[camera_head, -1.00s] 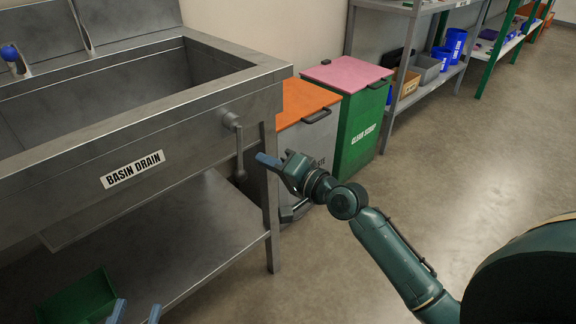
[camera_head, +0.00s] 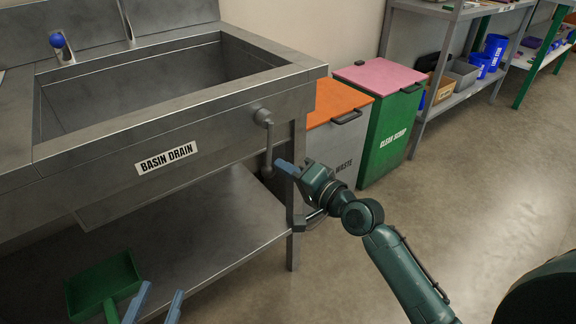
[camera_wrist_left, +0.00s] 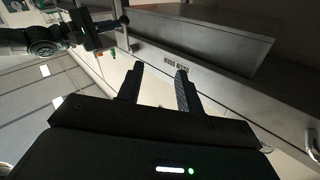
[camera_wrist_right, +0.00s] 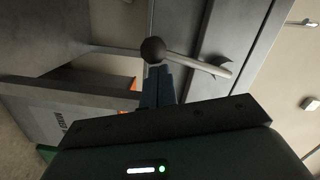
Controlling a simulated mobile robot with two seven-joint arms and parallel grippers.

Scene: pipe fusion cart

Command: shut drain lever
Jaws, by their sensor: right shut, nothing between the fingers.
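The drain lever (camera_head: 269,146) hangs down, near vertical, from its pivot on the right end of the basin's front, right of the "BASIN DRAIN" label (camera_head: 167,158). My right gripper (camera_head: 281,164) is shut and empty, its fingertips just right of the lever's lower end. In the right wrist view the lever's dark ball knob (camera_wrist_right: 153,50) is right at the tips of the shut fingers (camera_wrist_right: 157,72); I cannot tell whether they touch. My left gripper (camera_head: 160,294) is open and empty low in the head view. Its spread fingers (camera_wrist_left: 157,72) show in the left wrist view.
A steel lower shelf (camera_head: 215,215) lies under the basin, with a green scoop (camera_head: 103,285) at its left. An orange-lidded waste bin (camera_head: 335,142) and a pink-lidded green bin (camera_head: 385,128) stand beside the basin. The floor (camera_head: 480,180) at right is clear.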

